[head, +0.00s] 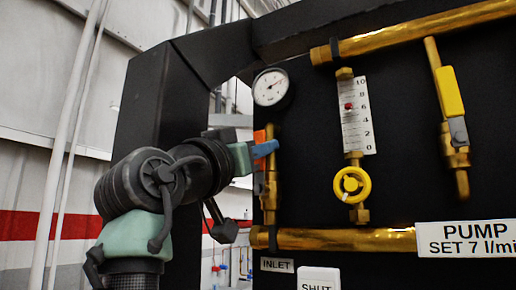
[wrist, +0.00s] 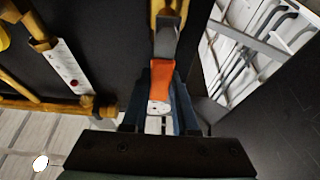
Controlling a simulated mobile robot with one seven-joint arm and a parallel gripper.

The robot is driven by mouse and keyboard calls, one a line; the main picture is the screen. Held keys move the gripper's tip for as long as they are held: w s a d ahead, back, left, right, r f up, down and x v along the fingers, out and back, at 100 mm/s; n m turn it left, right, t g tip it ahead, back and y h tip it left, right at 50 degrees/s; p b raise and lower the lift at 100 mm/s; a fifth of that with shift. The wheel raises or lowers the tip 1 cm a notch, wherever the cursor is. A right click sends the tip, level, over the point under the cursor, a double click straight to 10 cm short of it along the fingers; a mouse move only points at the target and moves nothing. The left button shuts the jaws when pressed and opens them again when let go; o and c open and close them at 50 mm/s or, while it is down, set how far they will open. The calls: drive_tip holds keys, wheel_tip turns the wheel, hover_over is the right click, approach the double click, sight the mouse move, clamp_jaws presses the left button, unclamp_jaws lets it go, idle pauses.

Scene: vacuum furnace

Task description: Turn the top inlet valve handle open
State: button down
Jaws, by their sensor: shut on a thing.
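The inlet valve handle is an orange lever (wrist: 161,78) on a grey valve part (wrist: 167,40) of a brass pipe. In the head view the orange handle (head: 259,137) shows at the left edge of the black panel, on the short vertical brass pipe (head: 271,185) below the round gauge. My gripper (head: 268,148) reaches it from the left, its blue fingers at the handle and partly covering it. In the wrist view my gripper is shut on the orange handle, with its free end between the fingers.
The black panel (head: 305,190) carries a pressure gauge (head: 272,88), a flow meter (head: 356,115) with a yellow knob (head: 352,185), and a yellow lever (head: 449,92) at right. Horizontal brass pipes run above (head: 420,32) and below (head: 340,239). An INLET label (head: 277,265) sits beneath.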

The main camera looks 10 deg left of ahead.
drive_tip(key=c, duration=0.7)
unclamp_jaws()
drive_tip(key=b+v, duration=0.7)
drive_tip(key=v, duration=0.6)
